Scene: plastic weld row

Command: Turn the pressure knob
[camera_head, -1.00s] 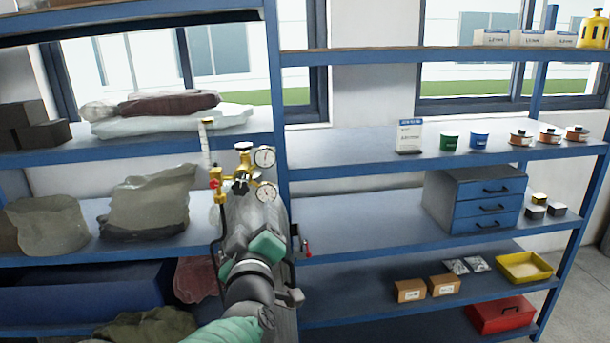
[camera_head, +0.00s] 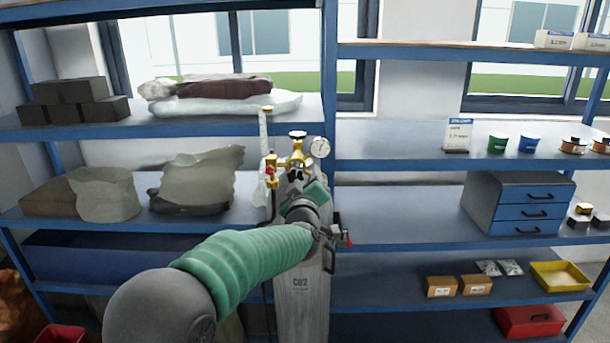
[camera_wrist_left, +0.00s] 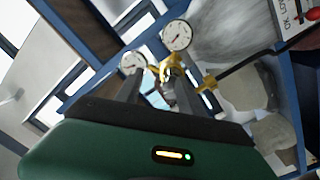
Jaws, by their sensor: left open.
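A brass regulator (camera_head: 287,162) sits on top of a grey CO2 cylinder (camera_head: 300,290) in the head view. It has a round white gauge (camera_head: 320,147), a white-topped knob (camera_head: 297,134) above, and a dark knob (camera_head: 294,174) low at its front. I cannot tell which is the pressure knob. My left gripper (camera_head: 316,193) is just below the regulator, its fingertips mostly hidden. In the left wrist view, the left gripper (camera_wrist_left: 157,86) is open, its two dark fingers pointing towards the brass regulator (camera_wrist_left: 173,69) and two gauges; contact cannot be told. My right gripper is not in view.
Blue shelves (camera_head: 400,228) stand behind and beside the cylinder. A red-handled part (camera_head: 347,238) sticks out at the cylinder's right. Sacks (camera_head: 195,180) lie on the left shelves, and a drawer unit (camera_head: 520,205) stands at the right. The shelf right of the cylinder has free room.

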